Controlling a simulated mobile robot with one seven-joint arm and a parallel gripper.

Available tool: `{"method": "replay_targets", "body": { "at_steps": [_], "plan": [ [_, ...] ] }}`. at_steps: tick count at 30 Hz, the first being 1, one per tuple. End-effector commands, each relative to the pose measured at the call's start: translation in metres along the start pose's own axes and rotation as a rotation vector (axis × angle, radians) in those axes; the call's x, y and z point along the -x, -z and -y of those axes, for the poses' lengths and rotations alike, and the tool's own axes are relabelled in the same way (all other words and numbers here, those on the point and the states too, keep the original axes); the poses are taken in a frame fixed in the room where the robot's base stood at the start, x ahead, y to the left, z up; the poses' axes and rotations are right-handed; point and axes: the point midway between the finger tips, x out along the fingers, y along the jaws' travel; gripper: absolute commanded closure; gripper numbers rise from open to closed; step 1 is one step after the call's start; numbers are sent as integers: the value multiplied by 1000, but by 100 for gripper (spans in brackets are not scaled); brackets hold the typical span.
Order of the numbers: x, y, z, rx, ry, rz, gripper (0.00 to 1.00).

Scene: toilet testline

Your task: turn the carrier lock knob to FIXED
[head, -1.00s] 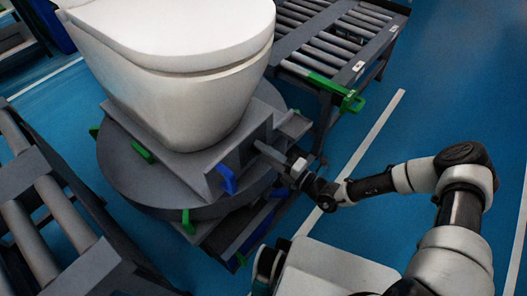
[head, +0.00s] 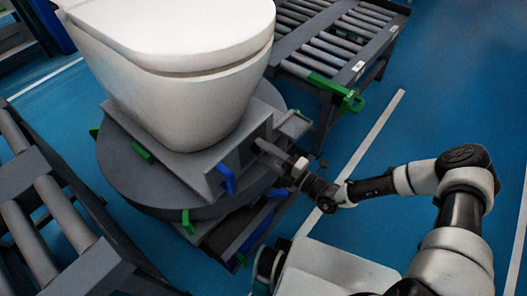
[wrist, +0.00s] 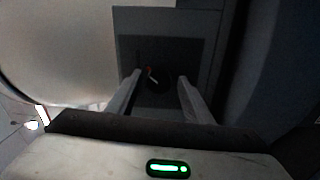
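The carrier lock knob (wrist: 154,82) is a dark round shape on a dark square panel (wrist: 185,50) in the wrist view. A white line and a small red mark show near its top; no lettering can be read. My gripper (wrist: 160,88) is open, with one finger to each side of the knob in the picture. I cannot tell whether the fingers touch it. In the head view my gripper (head: 262,149) reaches the right side of the grey carrier (head: 208,176); the knob is hidden there.
A white toilet (head: 180,80) stands on the carrier, above a round turntable (head: 120,175). A blue handle (head: 228,179) and green tabs stick out. Roller conveyors stand at the back right (head: 330,50) and left (head: 40,205). Blue floor is free at the right.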

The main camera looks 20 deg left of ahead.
Motion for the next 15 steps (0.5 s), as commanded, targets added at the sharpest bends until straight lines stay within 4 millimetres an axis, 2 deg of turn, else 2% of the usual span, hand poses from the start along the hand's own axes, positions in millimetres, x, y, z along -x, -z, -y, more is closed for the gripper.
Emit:
{"method": "replay_targets", "body": {
  "at_steps": [10,15],
  "plan": [
    [2,-1,-1,2,-1,1,51],
    [21,-1,-2,1,0,3,51]
  ]
}}
